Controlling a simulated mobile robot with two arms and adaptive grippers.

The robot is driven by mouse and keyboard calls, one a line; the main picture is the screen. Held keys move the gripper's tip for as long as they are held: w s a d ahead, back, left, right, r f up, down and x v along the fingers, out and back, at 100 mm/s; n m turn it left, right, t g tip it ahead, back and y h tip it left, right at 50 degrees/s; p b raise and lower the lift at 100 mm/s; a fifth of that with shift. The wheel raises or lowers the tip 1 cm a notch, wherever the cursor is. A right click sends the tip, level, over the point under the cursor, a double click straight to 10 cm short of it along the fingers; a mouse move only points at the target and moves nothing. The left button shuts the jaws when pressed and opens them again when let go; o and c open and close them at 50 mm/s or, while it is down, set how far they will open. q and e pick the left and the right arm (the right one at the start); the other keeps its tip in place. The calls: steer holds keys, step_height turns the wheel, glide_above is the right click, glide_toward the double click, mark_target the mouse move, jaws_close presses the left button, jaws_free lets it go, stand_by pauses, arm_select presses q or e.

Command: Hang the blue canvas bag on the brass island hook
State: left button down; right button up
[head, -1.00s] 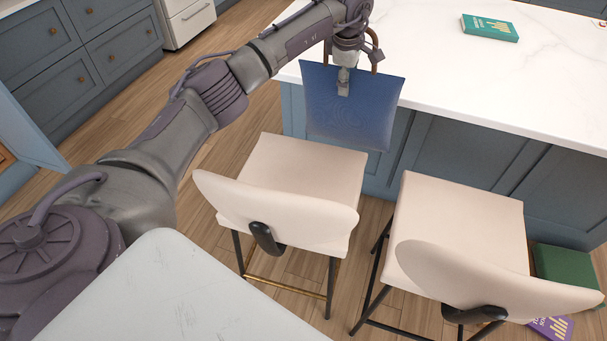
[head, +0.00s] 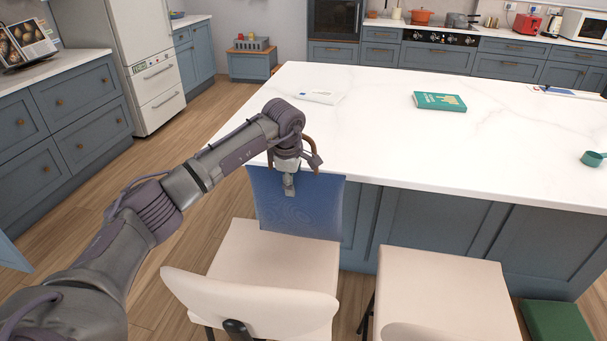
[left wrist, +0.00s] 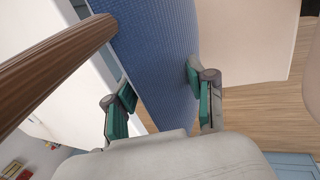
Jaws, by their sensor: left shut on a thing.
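The blue canvas bag (head: 318,205) hangs from my left gripper (head: 289,188), upright against the seat side of the white-topped island. My left gripper is shut on the bag's upper part, one finger showing on its front face. The bag's brown handle (head: 309,150) stands up behind the wrist. In the left wrist view, the blue cloth (left wrist: 158,40) runs between the green-padded fingers (left wrist: 160,86), and the brown handle (left wrist: 60,72) crosses at the left. The brass island hook does not show; the bag and arm cover part of the island's side. My right gripper is out of view.
Two cream chairs stand at the island; the left chair's seat (head: 270,262) is just below the bag, and the right chair (head: 440,290) is beside it. A green book (head: 440,101) and papers (head: 320,96) lie on the island top (head: 380,130). Floor is clear at left.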

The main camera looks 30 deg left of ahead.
arm_select(q)
steer(key=p, duration=0.1)
glide_above(277, 218)
steer(key=s, duration=0.1)
step_height(277, 218, down, 3)
steer(key=shift+d, duration=0.1)
steer(key=shift+s+f, duration=0.1)
steer(key=shift+f, duration=0.2)
step_height(277, 218, down, 3)
steer(key=shift+r+p, duration=0.15)
steer(key=shift+p, duration=0.55)
steer(key=shift+s+d, duration=0.2)
steer(key=shift+s, duration=0.05)
steer(key=c, duration=0.8)
jaws_free()
steer(key=shift+s+f, duration=0.1)
steer(key=shift+f, duration=0.3)
steer(key=shift+c, duration=0.2)
steer(key=o, duration=0.5)
steer(key=shift+w+a+f, duration=0.2)
steer(key=shift+w+a, duration=0.05)
steer(key=shift+w, duration=0.05)
steer(key=shift+c, duration=0.2)
steer(key=shift+r, duration=0.1)
steer(key=shift+s+r, duration=0.1)
steer(key=shift+d, duration=0.1)
